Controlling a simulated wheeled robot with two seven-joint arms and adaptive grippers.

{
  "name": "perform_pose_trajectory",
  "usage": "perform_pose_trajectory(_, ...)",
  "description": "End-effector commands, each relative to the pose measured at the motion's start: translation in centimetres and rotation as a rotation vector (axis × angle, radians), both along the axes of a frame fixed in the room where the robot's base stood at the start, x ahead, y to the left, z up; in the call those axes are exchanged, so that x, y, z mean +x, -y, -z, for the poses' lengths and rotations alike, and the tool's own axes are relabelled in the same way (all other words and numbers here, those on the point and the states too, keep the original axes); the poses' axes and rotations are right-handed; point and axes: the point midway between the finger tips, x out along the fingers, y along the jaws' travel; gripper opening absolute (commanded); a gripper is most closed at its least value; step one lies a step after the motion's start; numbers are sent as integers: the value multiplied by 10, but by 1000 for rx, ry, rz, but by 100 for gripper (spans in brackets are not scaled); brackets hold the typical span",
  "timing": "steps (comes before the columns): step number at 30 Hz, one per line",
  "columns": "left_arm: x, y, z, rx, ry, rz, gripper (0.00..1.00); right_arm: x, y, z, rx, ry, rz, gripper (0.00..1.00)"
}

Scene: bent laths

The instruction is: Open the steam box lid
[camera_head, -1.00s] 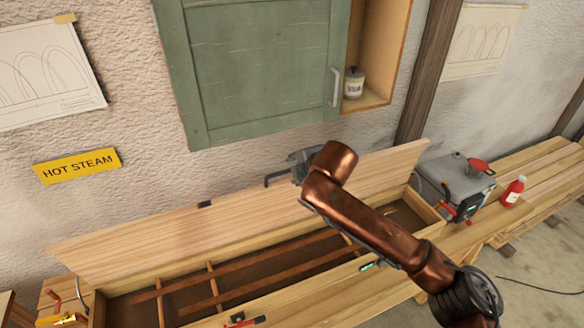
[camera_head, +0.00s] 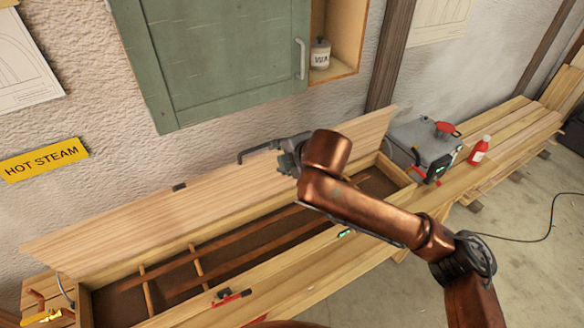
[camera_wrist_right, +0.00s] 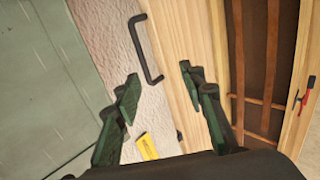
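The steam box (camera_head: 180,316) is a long wooden trough with dark slatted insides. Its wooden lid (camera_head: 130,228) stands raised along the back edge, leaning toward the wall. The lid's dark handle (camera_head: 262,150) shows at its top edge; it also shows in the right wrist view (camera_wrist_right: 146,50). My right gripper (camera_wrist_right: 158,85) is open, its green fingers apart, with the handle ahead of the fingertips and nothing between them. In the head view my copper right arm hides most of this gripper (camera_head: 290,160). My left gripper is not in view.
A green cabinet (camera_head: 215,55) hangs on the wall above the lid. A grey metal boiler (camera_head: 425,142) and a red bottle (camera_head: 480,150) stand at the right. A red clamp (camera_head: 232,298) sits on the box's front edge. A yellow HOT STEAM sign (camera_head: 44,158) is on the wall.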

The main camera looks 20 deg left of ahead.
Motion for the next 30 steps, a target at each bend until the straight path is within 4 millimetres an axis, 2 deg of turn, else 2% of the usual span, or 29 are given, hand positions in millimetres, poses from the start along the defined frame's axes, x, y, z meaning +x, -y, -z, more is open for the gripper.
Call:
perform_pose_trajectory(9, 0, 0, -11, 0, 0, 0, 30, -28, 37, -8, 0, 1, -1, 38)
perform_pose_trajectory(15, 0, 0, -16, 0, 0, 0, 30, -40, 52, -10, 0, 0, 0, 38)
perform_pose_trajectory(30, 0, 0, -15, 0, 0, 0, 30, -41, 53, -9, 1, -2, 1, 38)
